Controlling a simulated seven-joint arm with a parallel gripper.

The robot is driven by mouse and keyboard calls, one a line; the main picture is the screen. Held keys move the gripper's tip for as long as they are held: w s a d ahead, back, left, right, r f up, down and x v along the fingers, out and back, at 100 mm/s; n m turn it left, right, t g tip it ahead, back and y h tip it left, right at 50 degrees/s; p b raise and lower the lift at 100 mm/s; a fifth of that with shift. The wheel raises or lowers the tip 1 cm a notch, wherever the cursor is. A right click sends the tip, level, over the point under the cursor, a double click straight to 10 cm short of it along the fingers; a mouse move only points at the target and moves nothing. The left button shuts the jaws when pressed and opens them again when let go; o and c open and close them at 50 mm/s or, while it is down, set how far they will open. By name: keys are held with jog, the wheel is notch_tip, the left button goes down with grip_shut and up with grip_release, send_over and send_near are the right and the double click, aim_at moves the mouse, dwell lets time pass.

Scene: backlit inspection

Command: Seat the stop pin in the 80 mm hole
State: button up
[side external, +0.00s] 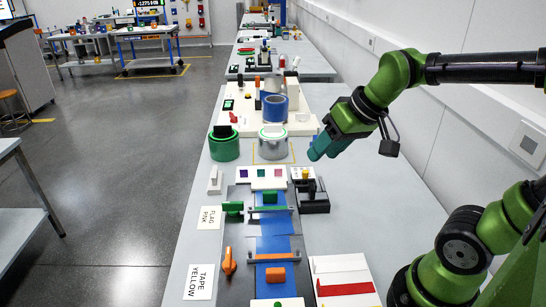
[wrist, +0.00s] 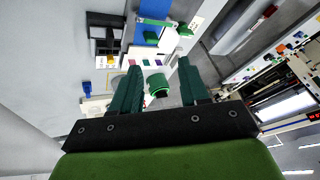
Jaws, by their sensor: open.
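My gripper (side external: 320,149) is open and held above the right part of the bench, its teal fingers pointing down and left. In the wrist view its two fingers (wrist: 158,66) are spread apart with nothing gripped. A green round item (wrist: 158,85) shows between them, lower down and apart from them. I cannot identify the stop pin or the 80 mm hole for certain. A blue strip (side external: 272,243) runs along the bench with a green block (side external: 270,197) and an orange block (side external: 275,274) on it. A loose orange piece (side external: 228,262) lies to its left.
A green round container (side external: 224,146) and a silver-green one (side external: 272,146) stand behind the strip, with a blue roll (side external: 275,107) beyond. A black fixture (side external: 314,199) stands right of the strip. A white tray with red (side external: 345,289) lies in front. Bench surface (side external: 365,215) at right is clear.

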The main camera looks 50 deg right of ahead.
jog(key=shift+m+t+y, duration=0.4)
jog(key=shift+m+t, duration=0.1)
jog(key=shift+t, duration=0.1)
jog(key=s+a, duration=0.2)
jog(key=s, duration=0.1)
jog(key=s+a, duration=0.1)
jog(key=shift+s+f, duration=0.1)
jog(key=shift+s, duration=0.3)
